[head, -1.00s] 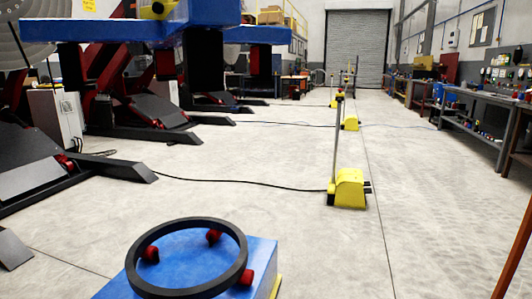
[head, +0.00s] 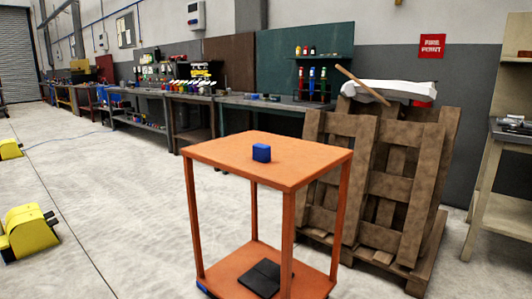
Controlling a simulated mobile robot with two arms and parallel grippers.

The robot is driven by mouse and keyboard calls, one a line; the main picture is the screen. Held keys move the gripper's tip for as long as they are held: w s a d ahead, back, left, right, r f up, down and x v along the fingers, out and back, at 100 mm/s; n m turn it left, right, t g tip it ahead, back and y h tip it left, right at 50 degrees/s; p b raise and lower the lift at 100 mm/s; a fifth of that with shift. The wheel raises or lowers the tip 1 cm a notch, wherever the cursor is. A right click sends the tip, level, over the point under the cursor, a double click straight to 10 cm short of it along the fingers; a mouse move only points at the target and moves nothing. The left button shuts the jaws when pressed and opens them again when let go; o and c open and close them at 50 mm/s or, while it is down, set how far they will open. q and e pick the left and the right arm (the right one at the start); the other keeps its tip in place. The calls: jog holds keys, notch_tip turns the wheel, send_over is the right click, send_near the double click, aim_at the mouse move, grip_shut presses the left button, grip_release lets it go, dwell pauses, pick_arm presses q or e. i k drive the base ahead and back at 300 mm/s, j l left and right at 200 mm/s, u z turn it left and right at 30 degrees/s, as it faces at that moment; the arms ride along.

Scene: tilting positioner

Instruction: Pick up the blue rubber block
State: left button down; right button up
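A small blue block (head: 261,153) sits on the top shelf of an orange cart (head: 215,152), near the middle of that shelf. Nothing touches the block except the shelf under it. Neither of my grippers shows in the head view.
The cart's lower shelf (head: 225,272) holds a flat black item (head: 264,277). Wooden pallets (head: 390,195) lean behind the cart at the right. Workbenches (head: 190,97) line the wall behind. A yellow unit (head: 28,230) stands at the left.

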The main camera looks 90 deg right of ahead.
aim_at(261, 152)
jog(key=k+l+z, duration=0.1)
jog(key=z, duration=2.6)
